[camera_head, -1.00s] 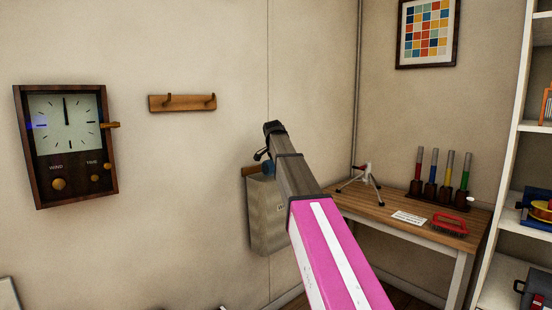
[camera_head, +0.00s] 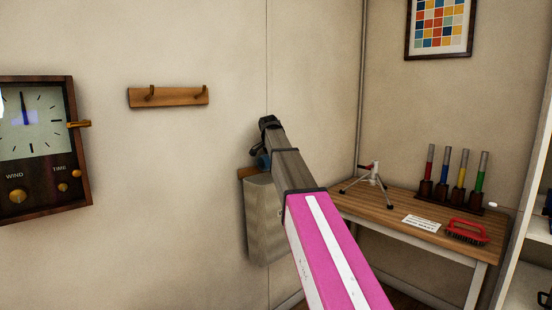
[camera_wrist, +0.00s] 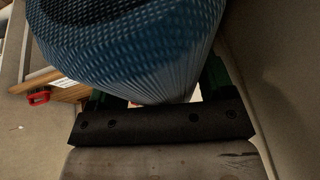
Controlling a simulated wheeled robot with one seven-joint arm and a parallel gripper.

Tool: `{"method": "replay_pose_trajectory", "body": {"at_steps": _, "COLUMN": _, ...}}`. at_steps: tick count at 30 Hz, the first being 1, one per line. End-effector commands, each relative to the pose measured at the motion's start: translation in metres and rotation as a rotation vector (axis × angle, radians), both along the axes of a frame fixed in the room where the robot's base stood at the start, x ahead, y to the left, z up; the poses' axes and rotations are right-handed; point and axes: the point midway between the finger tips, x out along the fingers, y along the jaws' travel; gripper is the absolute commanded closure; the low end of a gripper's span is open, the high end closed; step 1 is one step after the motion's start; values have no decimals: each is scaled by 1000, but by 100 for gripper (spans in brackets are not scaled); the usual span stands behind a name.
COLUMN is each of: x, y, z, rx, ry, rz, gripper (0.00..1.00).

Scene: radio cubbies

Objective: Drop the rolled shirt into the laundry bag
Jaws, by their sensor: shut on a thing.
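A blue, patterned rolled shirt (camera_wrist: 130,45) fills the top of the wrist view, close to the camera. My gripper (camera_wrist: 160,92) is shut on it, with a dark green finger on each side. In the head view only a small bit of blue (camera_head: 263,160) shows beside the end of my arm, and the fingertips are hidden there. A grey-beige cloth bag (camera_head: 264,222), which looks like the laundry bag, hangs on the wall from a wooden mount. My arm's end is just above the bag and covers part of it. The bag's opening is not clearly visible.
A wooden table (camera_head: 367,208) stands right of the bag, bearing a small tripod (camera_head: 373,180), colored tubes (camera_head: 455,175) and a red-handled brush (camera_head: 466,232). A hook rail (camera_head: 168,96) and a wooden clock (camera_head: 40,140) are on the wall at left. White shelves (camera_head: 527,250) stand at far right.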

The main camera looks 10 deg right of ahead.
Motion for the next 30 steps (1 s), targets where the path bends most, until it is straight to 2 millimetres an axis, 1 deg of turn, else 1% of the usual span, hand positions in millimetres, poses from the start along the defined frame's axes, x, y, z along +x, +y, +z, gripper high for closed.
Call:
{"method": "replay_pose_trajectory", "body": {"at_steps": 15, "x": -1, "y": 0, "z": -49, "rx": 0, "ry": 1, "rz": 0, "gripper": 52}}
{"method": "replay_pose_trajectory", "body": {"at_steps": 19, "x": 0, "y": 0, "z": -54, "rx": 0, "ry": 0, "rz": 0, "gripper": 52}}
{"method": "replay_pose_trajectory", "body": {"at_steps": 25, "x": 0, "y": 0, "z": -54, "rx": 0, "ry": 0, "rz": 0, "gripper": 52}}
{"method": "replay_pose_trajectory", "body": {"at_steps": 26, "x": 0, "y": 0, "z": -54, "rx": 0, "ry": 0, "rz": 0, "gripper": 22}}
{"method": "replay_pose_trajectory", "body": {"at_steps": 27, "x": 0, "y": 0, "z": -54, "rx": 0, "ry": 0, "rz": 0, "gripper": 9}}
{"method": "replay_pose_trajectory", "body": {"at_steps": 28, "x": 0, "y": 0, "z": -54, "rx": 0, "ry": 0, "rz": 0, "gripper": 0}}
{"method": "replay_pose_trajectory", "body": {"at_steps": 30, "x": 0, "y": 0, "z": -54, "rx": 0, "ry": 0, "rz": 0, "gripper": 0}}
